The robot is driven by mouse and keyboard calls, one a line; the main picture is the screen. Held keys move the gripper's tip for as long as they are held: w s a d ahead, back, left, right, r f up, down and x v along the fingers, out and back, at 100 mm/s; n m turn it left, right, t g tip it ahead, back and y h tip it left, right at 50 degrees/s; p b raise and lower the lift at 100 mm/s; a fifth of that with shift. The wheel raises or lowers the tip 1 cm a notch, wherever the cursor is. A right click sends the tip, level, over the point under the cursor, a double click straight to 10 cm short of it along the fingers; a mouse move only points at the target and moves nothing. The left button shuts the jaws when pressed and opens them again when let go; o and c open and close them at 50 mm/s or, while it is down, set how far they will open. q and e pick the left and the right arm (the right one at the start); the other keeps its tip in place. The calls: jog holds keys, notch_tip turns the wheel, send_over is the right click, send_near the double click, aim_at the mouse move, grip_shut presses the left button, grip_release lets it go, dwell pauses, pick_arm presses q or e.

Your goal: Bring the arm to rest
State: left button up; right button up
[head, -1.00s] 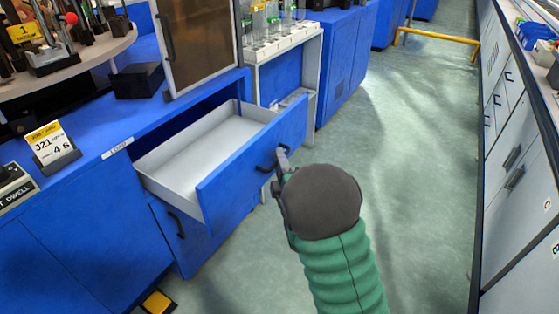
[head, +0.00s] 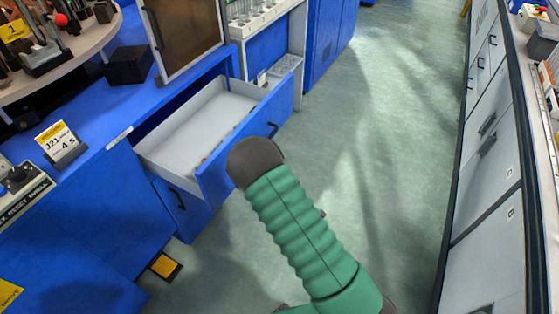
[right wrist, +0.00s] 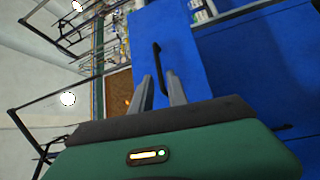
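A blue drawer (head: 262,125) with a pale grey inside stands pulled out of the blue cabinet. My right arm reaches in from the bottom with a green sleeve and a dark wrist cap, which hides the gripper there. My left gripper is not in view.
A round table (head: 88,47) with fixtures, a black block (head: 130,65) and a job card (head: 60,142) are at the left. A grey cabinet row (head: 490,160) lines the right. The green floor (head: 380,120) between is clear.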

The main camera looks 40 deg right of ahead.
jog(key=shift+s+a+f, duration=0.1)
jog(key=shift+s+a, duration=0.1)
jog(key=shift+s, duration=0.15)
jog(key=w+a+f+m+g+y, duration=0.1)
jog(key=a+f+m+g+y, duration=0.4)
jog(key=a+f+m+g, duration=0.3)
jog(key=s+a+r+m+g+y, duration=0.35)
jog(key=s+a+g, duration=0.35)
jog(key=s, duration=0.4)
jog(key=w+a+p+v, duration=0.1)
jog(key=w+p+v, duration=0.2)
jog(key=p+v, duration=1.2)
jog(key=w+a+r+p+v, duration=0.1)
jog(key=w+p+v, duration=0.2)
jog(key=p+v, duration=1.1)
jog(key=shift+a+r+h+p, duration=0.3)
jog(key=shift+r+h+p, duration=0.15)
jog(key=shift+r, duration=0.2)
